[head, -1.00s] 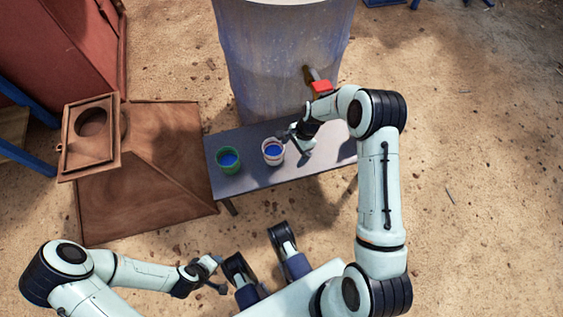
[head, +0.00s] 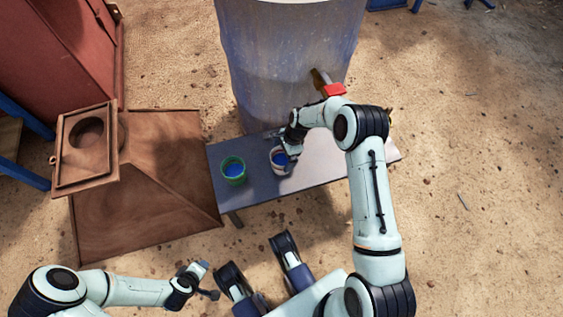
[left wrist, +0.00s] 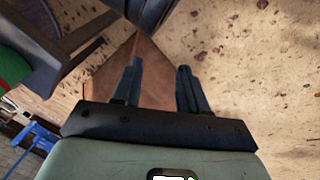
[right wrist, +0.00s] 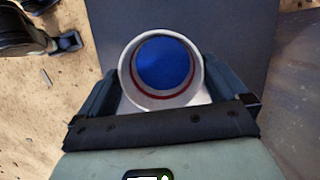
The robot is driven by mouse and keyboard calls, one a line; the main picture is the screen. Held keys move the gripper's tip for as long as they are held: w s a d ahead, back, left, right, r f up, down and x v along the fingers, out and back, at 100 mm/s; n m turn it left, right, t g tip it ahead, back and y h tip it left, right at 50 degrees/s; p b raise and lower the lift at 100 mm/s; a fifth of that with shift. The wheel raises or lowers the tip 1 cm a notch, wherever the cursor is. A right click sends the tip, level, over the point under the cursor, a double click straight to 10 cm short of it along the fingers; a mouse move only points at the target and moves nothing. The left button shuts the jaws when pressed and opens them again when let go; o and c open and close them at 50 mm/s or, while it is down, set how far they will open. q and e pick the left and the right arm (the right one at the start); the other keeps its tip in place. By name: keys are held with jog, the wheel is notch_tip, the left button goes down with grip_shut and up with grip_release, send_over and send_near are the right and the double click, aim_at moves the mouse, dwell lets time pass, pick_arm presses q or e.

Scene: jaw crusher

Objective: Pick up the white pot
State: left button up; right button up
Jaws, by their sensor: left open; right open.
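The white pot (head: 279,160), with blue inside, stands on the grey bench (head: 318,165). My right gripper (head: 286,150) is open at the pot. In the right wrist view the white pot (right wrist: 162,72) sits between the two open fingers (right wrist: 160,90), one on each side; I cannot tell whether they touch it. A green pot (head: 233,170), also blue inside, stands to its left on the bench. My left gripper (head: 204,279) is open and empty, away from the bench at the lower left; its fingers (left wrist: 160,85) also show in the left wrist view.
A large blue-grey barrel (head: 290,65) with a red-handled tap (head: 333,90) stands just behind the bench. A rusty brown metal hopper (head: 140,190) lies close at the left. Sandy ground (head: 470,160) is open on the right.

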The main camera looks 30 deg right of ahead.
aim_at(280, 159)
jog(key=x, duration=0.3)
jog(key=shift+w+f+b, duration=0.1)
jog(key=shift+f+b, duration=0.2)
jog(key=shift+b, duration=0.1)
pick_arm(q)
jog(key=shift+s+a+f+g, duration=0.2)
jog(key=shift+s+f+g, duration=0.2)
jog(key=shift+s+f, duration=0.75)
pick_arm(e)
jog(key=shift+r, duration=0.1)
jog(key=c, duration=0.9)
